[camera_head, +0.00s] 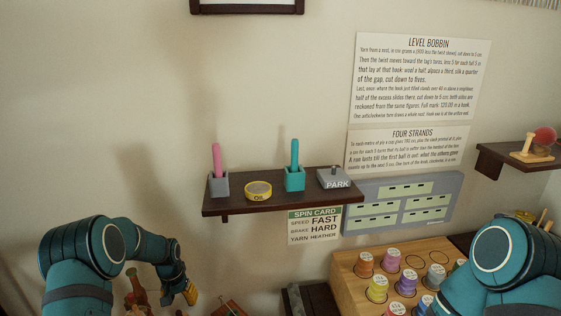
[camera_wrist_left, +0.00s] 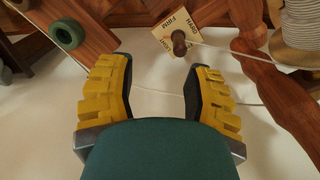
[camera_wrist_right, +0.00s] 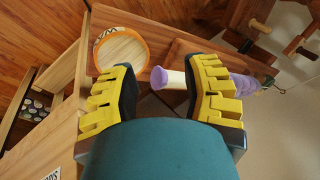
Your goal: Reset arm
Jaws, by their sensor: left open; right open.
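My left gripper (camera_head: 190,292) hangs low at the bottom left of the head view, its yellow finger pads partly visible. In the left wrist view the left gripper (camera_wrist_left: 158,80) is open, with nothing between its fingers. In the right wrist view the right gripper (camera_wrist_right: 163,82) is open. A purple and white spool (camera_wrist_right: 215,82) lies beyond its fingers, partly hidden by the right one. The head view shows my right arm, but its fingers are out of sight.
A wooden rack (camera_head: 347,268) of coloured spools stands beside my right arm. A pale cone of thread (camera_wrist_left: 300,30) is at the left wrist view's upper right.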

